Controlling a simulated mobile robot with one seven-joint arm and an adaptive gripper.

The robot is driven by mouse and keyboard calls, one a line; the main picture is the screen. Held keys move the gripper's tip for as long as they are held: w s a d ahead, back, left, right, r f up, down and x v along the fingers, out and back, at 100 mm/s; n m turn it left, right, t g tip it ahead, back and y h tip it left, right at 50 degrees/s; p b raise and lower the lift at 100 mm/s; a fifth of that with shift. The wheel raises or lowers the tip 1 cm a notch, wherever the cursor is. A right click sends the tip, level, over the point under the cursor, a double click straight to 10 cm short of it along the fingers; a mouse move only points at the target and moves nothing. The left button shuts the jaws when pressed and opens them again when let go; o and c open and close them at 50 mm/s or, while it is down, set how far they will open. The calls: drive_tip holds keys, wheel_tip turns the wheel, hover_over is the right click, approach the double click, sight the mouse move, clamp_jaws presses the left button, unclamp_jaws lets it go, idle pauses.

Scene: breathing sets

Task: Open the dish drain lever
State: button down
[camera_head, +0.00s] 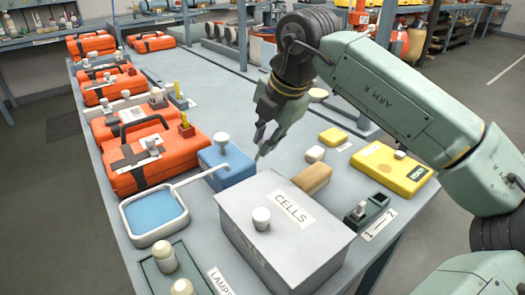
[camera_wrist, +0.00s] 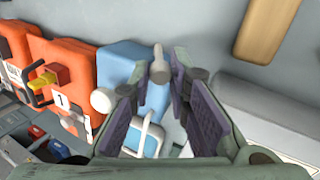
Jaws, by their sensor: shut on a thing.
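The dish (camera_head: 154,212) is a white-rimmed tray of blue liquid at the left front of the bench; part of it shows in the wrist view (camera_wrist: 148,138) beyond my fingers. Its drain lever (camera_head: 200,176) is a thin pale rod rising rightward from the rim. My gripper (camera_head: 260,146) hangs low over the bench near the lever's outer end, right of the blue box (camera_head: 228,166). In the wrist view, my fingers (camera_wrist: 160,75) converge on a pale grey piece of the lever (camera_wrist: 158,65) and are shut on it. The exact contact is partly hidden.
A grey box marked CELLS (camera_head: 285,225) stands close in front. Orange cases (camera_head: 141,160) line the left side. A wooden block (camera_head: 312,179) and yellow case (camera_head: 390,168) lie to the right. The bench behind my gripper is mostly clear.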

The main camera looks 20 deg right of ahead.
drive_tip(key=s+b, duration=0.1)
drive_tip(key=f+t+b, duration=0.1)
drive_tip(key=b, duration=0.1)
drive_tip(key=shift+s+d, duration=0.35)
drive_tip(key=shift+s, duration=0.05)
drive_tip(key=c, duration=1.5)
unclamp_jaws()
drive_tip(key=shift+r, duration=0.1)
drive_tip(key=v, duration=1.1)
drive_tip(key=shift+s+d+r, duration=0.2)
drive_tip(key=shift+d+r, duration=0.05)
drive_tip(key=shift+r, duration=0.1)
drive_tip(key=shift+c, duration=0.3)
